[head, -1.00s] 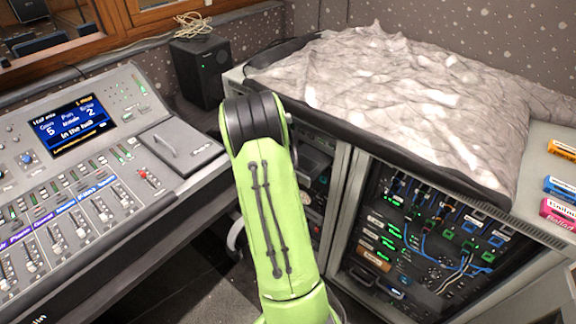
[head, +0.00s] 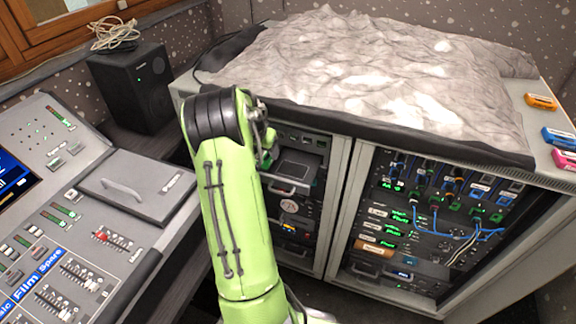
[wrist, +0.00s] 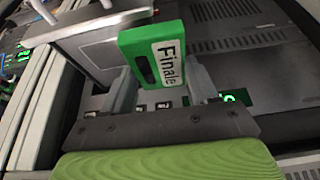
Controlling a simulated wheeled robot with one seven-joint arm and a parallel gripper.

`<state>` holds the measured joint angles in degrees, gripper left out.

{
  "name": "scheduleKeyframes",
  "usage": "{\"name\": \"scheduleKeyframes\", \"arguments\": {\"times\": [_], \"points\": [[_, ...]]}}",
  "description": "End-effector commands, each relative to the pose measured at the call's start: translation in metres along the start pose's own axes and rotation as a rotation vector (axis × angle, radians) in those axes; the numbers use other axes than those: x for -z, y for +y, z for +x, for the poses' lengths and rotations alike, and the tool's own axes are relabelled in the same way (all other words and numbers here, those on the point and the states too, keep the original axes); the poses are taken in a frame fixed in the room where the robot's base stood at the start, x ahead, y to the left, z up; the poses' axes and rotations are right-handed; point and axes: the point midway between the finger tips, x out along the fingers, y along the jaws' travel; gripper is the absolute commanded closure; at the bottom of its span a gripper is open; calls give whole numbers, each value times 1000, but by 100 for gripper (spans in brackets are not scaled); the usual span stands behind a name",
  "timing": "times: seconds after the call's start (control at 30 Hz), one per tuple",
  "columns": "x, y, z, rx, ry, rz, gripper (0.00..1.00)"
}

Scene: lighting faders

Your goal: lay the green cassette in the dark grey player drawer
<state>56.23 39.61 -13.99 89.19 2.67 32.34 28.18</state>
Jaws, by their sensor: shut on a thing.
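The green cassette (wrist: 140,43), with a white label reading "Finale", stands tilted between the two fingers of my gripper (wrist: 163,80) in the wrist view. My gripper is shut on it. A grey drawer (wrist: 88,65) with a pale bar handle lies just behind and left of the cassette in the wrist view; I cannot tell whether they touch. In the head view, a dark drawer (head: 297,170) with a handle stands out from the left rack bay, right of my arm. I take it for the player drawer. My gripper and the cassette are hidden behind my arm there.
The rack cabinet (head: 342,205) has a right bay with blue cables (head: 450,232). A crumpled grey cover (head: 380,65) lies on top. Orange (head: 541,102), blue (head: 560,137) and pink (head: 565,158) cassettes lie at the right. The mixing desk (head: 95,240) and black speaker (head: 132,85) are left.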

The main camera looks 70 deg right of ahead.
Motion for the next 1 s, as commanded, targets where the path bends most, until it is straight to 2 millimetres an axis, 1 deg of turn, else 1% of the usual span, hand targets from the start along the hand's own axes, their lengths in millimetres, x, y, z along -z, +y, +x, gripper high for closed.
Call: {"name": "scheduleKeyframes", "arguments": {"times": [0.03,0.1,0.37,0.43,0.5,0.57,0.73,0.87,0.9,0.97,1.0], "points": [[1,13,13,-2,-2,4,72],[5,27,23,0,-1,2,72],[13,56,44,1,0,0,72],[16,69,53,-1,-1,2,72],[15,76,65,1,-2,-1,72],[16,79,68,2,-1,-3,72],[16,78,66,3,0,-4,72],[15,78,70,3,0,-4,72],[15,78,69,3,0,-4,37],[15,78,69,2,-1,-4,28],[15,78,69,2,-1,-4,21]]}}
